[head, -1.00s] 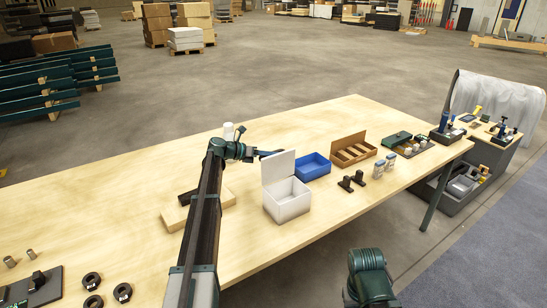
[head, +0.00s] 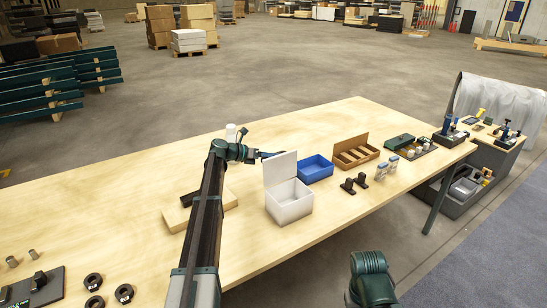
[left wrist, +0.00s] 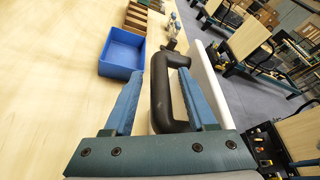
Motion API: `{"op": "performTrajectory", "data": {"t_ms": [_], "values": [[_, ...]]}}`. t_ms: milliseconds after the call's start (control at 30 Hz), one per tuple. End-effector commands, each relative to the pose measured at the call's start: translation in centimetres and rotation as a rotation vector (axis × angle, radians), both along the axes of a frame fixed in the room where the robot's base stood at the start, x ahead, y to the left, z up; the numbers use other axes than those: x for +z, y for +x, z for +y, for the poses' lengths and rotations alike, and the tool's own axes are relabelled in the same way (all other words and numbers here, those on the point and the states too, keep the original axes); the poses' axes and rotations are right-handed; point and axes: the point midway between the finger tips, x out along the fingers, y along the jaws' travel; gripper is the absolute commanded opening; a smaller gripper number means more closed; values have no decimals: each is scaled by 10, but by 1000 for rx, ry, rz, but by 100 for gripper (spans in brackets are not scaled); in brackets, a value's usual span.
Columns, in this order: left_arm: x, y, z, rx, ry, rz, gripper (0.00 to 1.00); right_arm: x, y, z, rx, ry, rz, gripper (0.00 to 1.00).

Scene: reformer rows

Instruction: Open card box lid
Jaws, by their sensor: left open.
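The white box (head: 290,208) stands on the wooden table in the head view. Its lid (head: 280,170) stands up at the box's far side, so the box is open. My left gripper (head: 268,154) is behind the lid, and the lid hides part of it. In the left wrist view its two blue fingers (left wrist: 157,88) are spread, with a dark curved handle (left wrist: 173,122) between them. A white panel, likely the lid (left wrist: 205,85), is just right of the fingers. I cannot tell whether the fingers touch the handle. My right gripper is out of view.
A blue tray (head: 316,170) stands close behind the box, with a brown divided box (head: 355,152) beyond it. Black pieces (head: 354,184) and small bottles lie to the right.

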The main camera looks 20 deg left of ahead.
Motion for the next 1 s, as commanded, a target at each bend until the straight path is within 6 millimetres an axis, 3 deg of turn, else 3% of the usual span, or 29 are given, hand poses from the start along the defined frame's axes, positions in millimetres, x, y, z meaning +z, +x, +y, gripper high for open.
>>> {"op": "performTrajectory", "data": {"t_ms": [233,700,1000], "values": [[6,-9,10,2,-1,0,57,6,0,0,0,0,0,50],[37,-68,79,3,-1,0,57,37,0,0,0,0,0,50],[44,-85,98,1,0,-1,57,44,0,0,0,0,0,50]]}}
